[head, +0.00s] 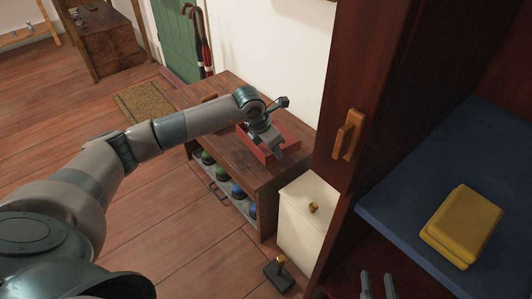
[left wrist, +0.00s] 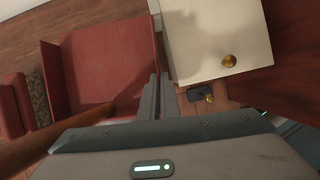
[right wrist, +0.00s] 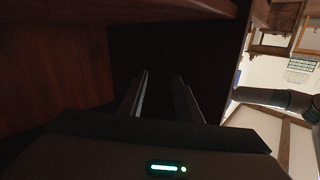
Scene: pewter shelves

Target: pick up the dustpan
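The red, shallow, pan-like thing (head: 285,137) on the wooden bench looks like the dustpan; my left gripper partly hides it in the head view. In the left wrist view a broad red surface (left wrist: 115,55) with a raised edge lies left of the fingers, and a brown rod crosses below it. My left gripper (head: 276,152) is over the red thing, fingers close together with nothing clear between them (left wrist: 157,97). I cannot tell whether it touches. My right gripper (head: 378,286) is open and empty, its fingers apart in the right wrist view (right wrist: 160,95).
The bench (head: 225,100) holds several dark, coloured round things below. A cream cabinet (head: 305,235) with a brass knob stands beside it. A small dark thing (head: 279,276) is on the floor. At right, a tall wooden cabinet has a blue shelf (head: 400,180) bearing a yellow block (head: 463,225).

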